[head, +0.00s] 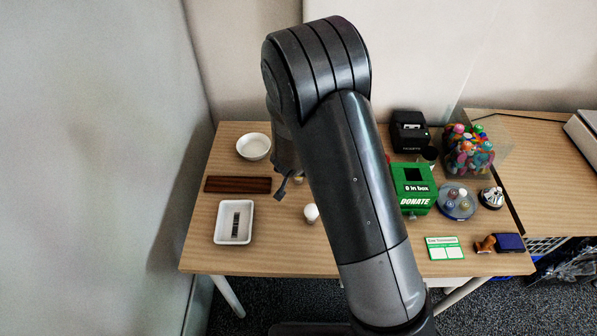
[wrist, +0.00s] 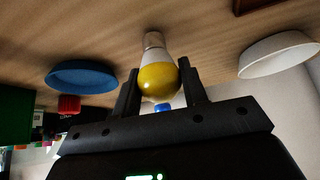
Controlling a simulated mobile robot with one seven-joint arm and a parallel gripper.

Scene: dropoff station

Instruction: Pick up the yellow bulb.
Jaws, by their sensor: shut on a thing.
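The yellow bulb (wrist: 158,80) is between the two fingers of my gripper (wrist: 159,70) in the wrist view. It has a yellow globe, a white collar and a tan base pointing away from my palm toward the wooden surface. The fingers are closed on the globe's sides. I cannot tell whether the base touches the table. In the head view my gripper (head: 281,190) is low over the table, mostly hidden behind my arm, and the yellow globe cannot be made out there. A separate white bulb (head: 311,213) stands just right of and nearer than my gripper.
A white bowl (head: 253,147), dark wooden bar (head: 237,185) and white tray (head: 233,222) lie to the left. A green donation box (head: 413,188), black printer (head: 409,131) and clear bin (head: 470,151) stand right. A blue dish (wrist: 82,76) shows in the wrist view.

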